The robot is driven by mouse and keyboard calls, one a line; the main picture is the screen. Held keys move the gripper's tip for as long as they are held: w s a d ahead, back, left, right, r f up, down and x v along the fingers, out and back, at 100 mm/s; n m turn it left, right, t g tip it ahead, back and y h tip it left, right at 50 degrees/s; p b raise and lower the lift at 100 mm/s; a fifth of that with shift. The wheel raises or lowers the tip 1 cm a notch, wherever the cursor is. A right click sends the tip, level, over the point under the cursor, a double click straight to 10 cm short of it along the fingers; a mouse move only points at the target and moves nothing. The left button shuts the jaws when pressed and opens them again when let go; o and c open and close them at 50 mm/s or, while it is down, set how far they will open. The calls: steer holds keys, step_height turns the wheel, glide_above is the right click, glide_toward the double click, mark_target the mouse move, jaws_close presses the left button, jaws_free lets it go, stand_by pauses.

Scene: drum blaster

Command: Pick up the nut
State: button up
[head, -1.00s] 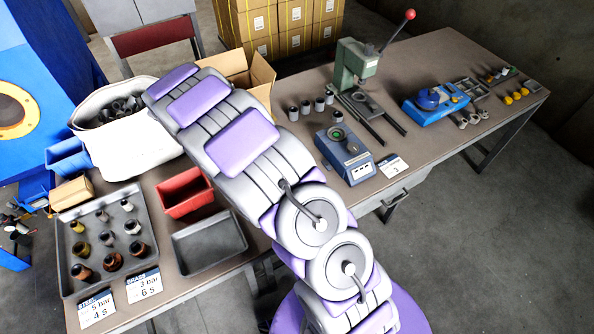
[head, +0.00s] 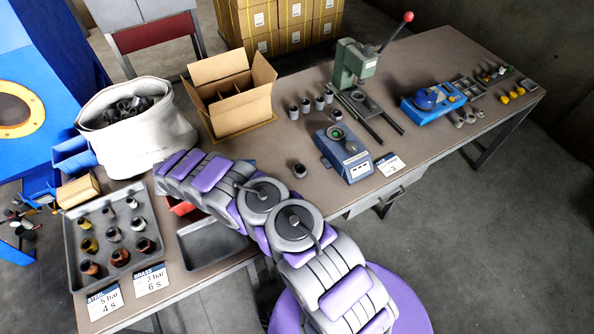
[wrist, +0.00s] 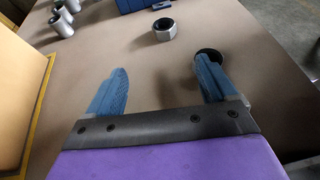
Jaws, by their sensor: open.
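A grey hex nut (wrist: 164,30) with a dark hole lies on the brown table in the wrist view, ahead of my gripper. A small grey piece that looks like this nut (head: 299,171) stands on the table left of the blue device in the head view. My gripper (wrist: 155,85) is open and empty, its blue fingers apart, short of the nut. A black round piece (wrist: 209,53) shows behind the right fingertip, which partly hides it; I cannot tell what it is. In the head view my arm mostly hides the gripper.
Grey cylinders (head: 306,106) stand beyond the nut. The blue device (head: 344,154) and green press (head: 356,65) stand to the right. An open cardboard box (head: 235,100) is left of my gripper. A tray of fittings (head: 75,255) is at the left.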

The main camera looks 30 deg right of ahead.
steer(key=b, duration=0.1)
glide_toward(294, 170)
steer(key=x, duration=0.4)
steer(key=shift+w+d+f, duration=0.2)
steer(key=shift+d+f, duration=0.05)
steer(key=x, duration=0.1)
steer(key=b+x, duration=0.1)
steer(key=x, duration=0.3)
steer(key=shift+s+d+r, duration=0.15)
steer(key=shift+s+d, duration=0.1)
steer(key=shift+s, duration=0.15)
steer(key=shift+d, duration=0.4)
steer(key=shift+a, duration=0.1)
steer(key=shift+a, duration=0.15)
steer(key=shift+c, duration=0.3)
steer(key=shift+d, duration=0.2)
steer(key=c, duration=0.6)
steer(key=shift+a, duration=0.1)
steer(key=c, duration=0.6)
